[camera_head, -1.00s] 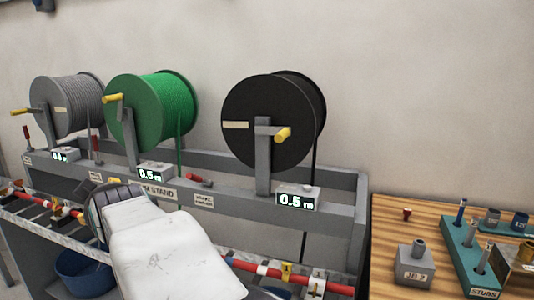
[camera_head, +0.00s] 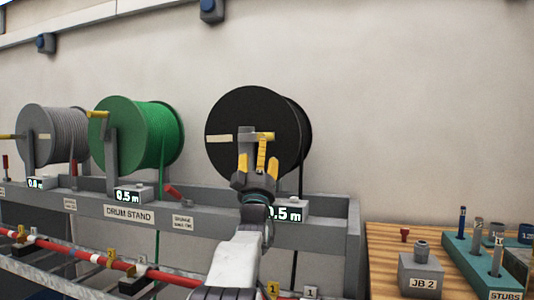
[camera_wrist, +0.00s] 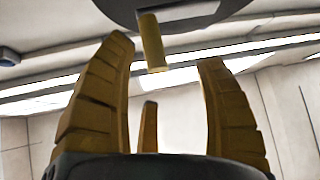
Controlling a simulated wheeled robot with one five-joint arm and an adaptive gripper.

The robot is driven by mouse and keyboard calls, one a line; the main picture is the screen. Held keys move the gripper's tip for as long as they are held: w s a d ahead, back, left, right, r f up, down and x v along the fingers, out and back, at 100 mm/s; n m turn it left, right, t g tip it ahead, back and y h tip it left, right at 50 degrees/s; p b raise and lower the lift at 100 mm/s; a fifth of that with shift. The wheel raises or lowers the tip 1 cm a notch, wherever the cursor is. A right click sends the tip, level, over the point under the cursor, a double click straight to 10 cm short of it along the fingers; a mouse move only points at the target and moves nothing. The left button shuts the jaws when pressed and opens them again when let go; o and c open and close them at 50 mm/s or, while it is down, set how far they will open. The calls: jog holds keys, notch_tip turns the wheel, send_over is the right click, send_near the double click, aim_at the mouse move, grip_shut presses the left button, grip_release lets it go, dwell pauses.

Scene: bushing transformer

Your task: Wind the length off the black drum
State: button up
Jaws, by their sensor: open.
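The black drum (camera_head: 230,110) sits on its stand at the right end of the row in the head view. Its yellow crank handle (camera_head: 265,135) is at the front near the hub, and also shows in the wrist view (camera_wrist: 152,42). My gripper (camera_head: 257,160) is open just below the handle in the head view. In the wrist view its yellow fingers (camera_wrist: 166,52) spread to either side below the handle, with nothing between them. A black length (camera_head: 301,178) hangs from the drum's right side. The display (camera_head: 287,214) below reads 0.5 m, partly hidden by my gripper.
A green drum (camera_head: 135,130) and a grey drum (camera_head: 50,135) stand to the left on the drum stand (camera_head: 330,205). A red cable (camera_head: 75,250) runs along the lower front. A wooden bench (camera_head: 385,245) at right holds a JB 2 block (camera_head: 420,275) and stubs.

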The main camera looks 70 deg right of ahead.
aim_at(267, 140)
jog(key=shift+h, duration=0.3)
jog(key=shift+s+d+p+x, duration=0.15)
jog(key=shift+p+x, duration=0.3)
jog(key=shift+x, duration=0.75)
jog(key=shift+s+p+x, duration=0.25)
jog(key=shift+p+x, duration=0.15)
jog(key=shift+x, duration=0.75)
jog(key=shift+s+d+p+x, duration=0.15)
jog(key=shift+p+x, duration=0.3)
jog(key=shift+x, duration=0.75)
jog(key=shift+a, duration=0.1)
grip_shut()
jog(key=shift+f+b, duration=0.45)
jog(key=shift+f, duration=0.05)
